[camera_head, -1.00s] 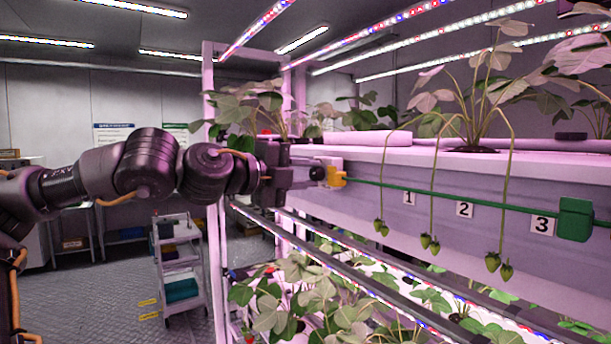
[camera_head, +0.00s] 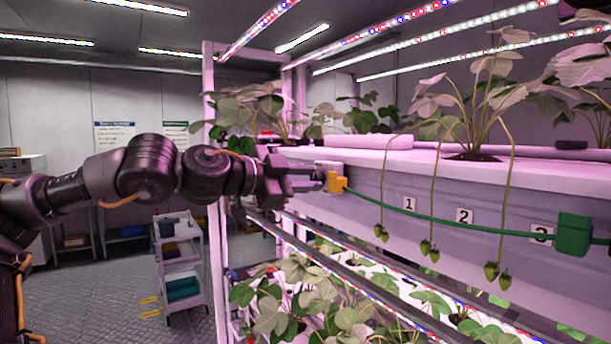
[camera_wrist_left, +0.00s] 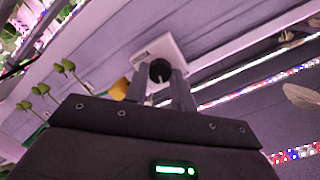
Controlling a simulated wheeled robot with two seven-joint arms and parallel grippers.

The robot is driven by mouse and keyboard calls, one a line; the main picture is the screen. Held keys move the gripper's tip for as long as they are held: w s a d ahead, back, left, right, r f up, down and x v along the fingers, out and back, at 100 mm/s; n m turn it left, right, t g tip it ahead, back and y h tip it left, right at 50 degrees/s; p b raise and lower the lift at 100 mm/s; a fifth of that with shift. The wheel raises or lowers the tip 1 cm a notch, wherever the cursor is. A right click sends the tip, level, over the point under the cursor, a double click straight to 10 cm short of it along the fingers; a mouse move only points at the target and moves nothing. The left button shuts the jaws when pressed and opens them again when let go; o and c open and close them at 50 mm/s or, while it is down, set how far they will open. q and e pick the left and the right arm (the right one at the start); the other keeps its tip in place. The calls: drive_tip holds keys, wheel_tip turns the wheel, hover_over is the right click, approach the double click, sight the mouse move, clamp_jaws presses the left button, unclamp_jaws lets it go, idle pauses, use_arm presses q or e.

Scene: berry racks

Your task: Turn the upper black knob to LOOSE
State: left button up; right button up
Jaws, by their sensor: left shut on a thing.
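The black knob (camera_wrist_left: 159,70) sits on a white plate (camera_wrist_left: 172,48) on the gutter's side. In the left wrist view a pale pointer mark shows on its lower side. My left gripper (camera_wrist_left: 158,82) is shut on the knob, a finger on each side of it. A yellow block (camera_head: 335,179) sits beside the plate. A green cord (camera_head: 460,225) runs from it, sagging, to a green box (camera_head: 573,235). I cannot read any LOOSE marking. My right gripper is not in view.
Green berries (camera_head: 429,248) hang on stems before the gutter (camera_head: 440,190), near number tags. Leafy plants stand above and on a lower tier (camera_head: 310,300). A rail with lights (camera_head: 360,270) runs below. A cart (camera_head: 180,265) stands at the left.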

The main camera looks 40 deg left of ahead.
use_arm(q)
drive_tip(key=shift+n, duration=0.6)
drive_tip(key=o, duration=1)
drive_tip(key=shift+s+a, duration=0.15)
drive_tip(key=shift+s, duration=0.25)
drive_tip(key=b+v, duration=0.5)
drive_tip(key=v, duration=0.5)
